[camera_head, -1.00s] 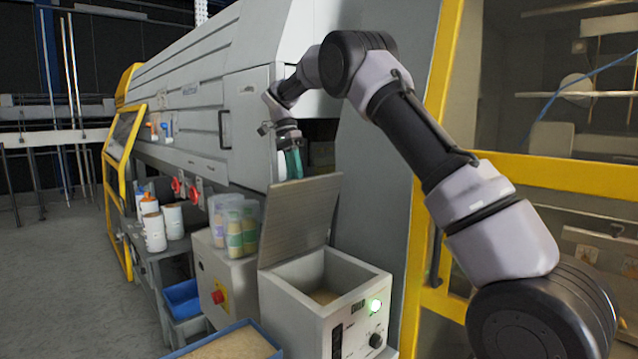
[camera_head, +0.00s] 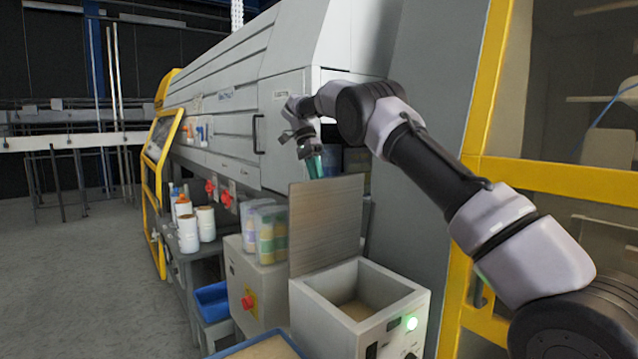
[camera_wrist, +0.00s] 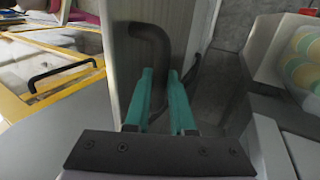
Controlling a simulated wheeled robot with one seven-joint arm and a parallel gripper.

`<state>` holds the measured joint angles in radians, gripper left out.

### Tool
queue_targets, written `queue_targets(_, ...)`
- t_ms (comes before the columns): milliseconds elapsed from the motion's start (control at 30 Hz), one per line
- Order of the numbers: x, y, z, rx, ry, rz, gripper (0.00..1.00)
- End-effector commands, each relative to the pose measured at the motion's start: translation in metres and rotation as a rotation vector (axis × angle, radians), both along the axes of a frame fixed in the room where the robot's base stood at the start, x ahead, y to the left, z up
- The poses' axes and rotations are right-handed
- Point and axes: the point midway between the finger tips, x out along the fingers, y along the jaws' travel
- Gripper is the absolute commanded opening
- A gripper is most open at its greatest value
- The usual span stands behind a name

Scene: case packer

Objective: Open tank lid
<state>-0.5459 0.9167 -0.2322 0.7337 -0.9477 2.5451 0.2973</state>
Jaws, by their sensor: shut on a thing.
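The tank (camera_head: 309,312) is a white open-topped box in the head view, with tan material inside. Its grey metal lid (camera_head: 328,222) stands raised, about upright, along the tank's back edge. My gripper (camera_head: 315,167), with green fingers, is at the lid's top edge, and the fingertips are partly hidden behind it. In the wrist view the fingers (camera_wrist: 161,76) are at a dark curved handle (camera_wrist: 150,35) on a pale grey panel, apparently the lid's outer face. The fingers are shut on this handle; the exact contact is hard to see.
A grey machine (camera_head: 285,135) stands close behind my gripper. Clear containers (camera_head: 265,232) with coloured contents stand left of the lid on a grey box with a red knob (camera_head: 249,301). White jars (camera_head: 188,233) are further left. A yellow-framed enclosure (camera_head: 550,178) stands at the right.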

Motion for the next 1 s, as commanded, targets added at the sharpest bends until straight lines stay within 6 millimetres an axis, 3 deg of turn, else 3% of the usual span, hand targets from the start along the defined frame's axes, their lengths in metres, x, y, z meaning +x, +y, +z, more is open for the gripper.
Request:
queue_targets(233, -0.0011, 0.0012, -0.0031, 0.0, 0.007, 0.0, 0.0)
queue_targets(267, -0.0011, 0.0012, -0.003, 0.0, 0.007, 0.0, 0.26)
queue_targets(333, -0.001, 0.001, -0.0028, 0.0, 0.006, 0.0, 0.52)
queue_targets(1000, -0.0061, -0.0081, 0.0044, 0.042, -0.056, 0.001, 0.52)
